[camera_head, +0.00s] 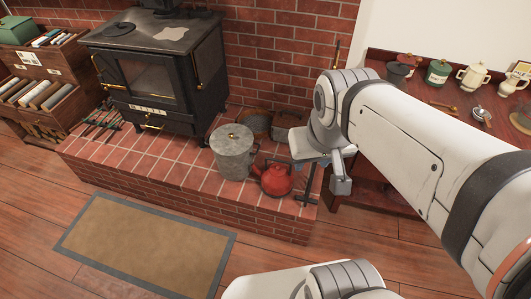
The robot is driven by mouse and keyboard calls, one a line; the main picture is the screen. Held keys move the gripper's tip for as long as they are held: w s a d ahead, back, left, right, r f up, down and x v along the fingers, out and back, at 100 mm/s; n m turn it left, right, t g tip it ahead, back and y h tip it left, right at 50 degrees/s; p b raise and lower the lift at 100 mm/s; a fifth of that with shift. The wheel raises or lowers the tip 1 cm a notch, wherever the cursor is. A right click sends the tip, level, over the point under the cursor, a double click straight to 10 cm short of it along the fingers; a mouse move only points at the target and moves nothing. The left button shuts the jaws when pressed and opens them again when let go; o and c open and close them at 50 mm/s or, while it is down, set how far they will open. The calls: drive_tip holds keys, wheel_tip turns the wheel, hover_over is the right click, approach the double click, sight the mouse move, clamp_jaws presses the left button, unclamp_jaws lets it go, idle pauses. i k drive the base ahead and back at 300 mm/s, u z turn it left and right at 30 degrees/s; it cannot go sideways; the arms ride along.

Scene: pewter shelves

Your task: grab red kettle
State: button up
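The red kettle (277,180) stands upright on the brick hearth (180,192), near its front right end. Its spout points left, toward a grey lidded metal bucket beside it. My gripper (325,178) hangs just to the right of the kettle, apart from it in the picture. One grey finger shows clearly; the other is hard to pick out against dark parts behind, so I cannot tell how far it is open. Nothing shows held in it. My white arm reaches in from the lower right.
The grey bucket (233,151) stands close to the kettle's left. A black stove (155,70) stands behind it. A thin dark stand (303,198) is at the hearth's right end. A red-brown table (450,98) with mugs is at right. The floor and mat (145,250) are clear.

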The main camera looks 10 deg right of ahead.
sight(277, 178)
drive_tip(key=z, duration=0.15)
drive_tip(key=i, duration=0.85)
drive_tip(key=u, duration=0.05)
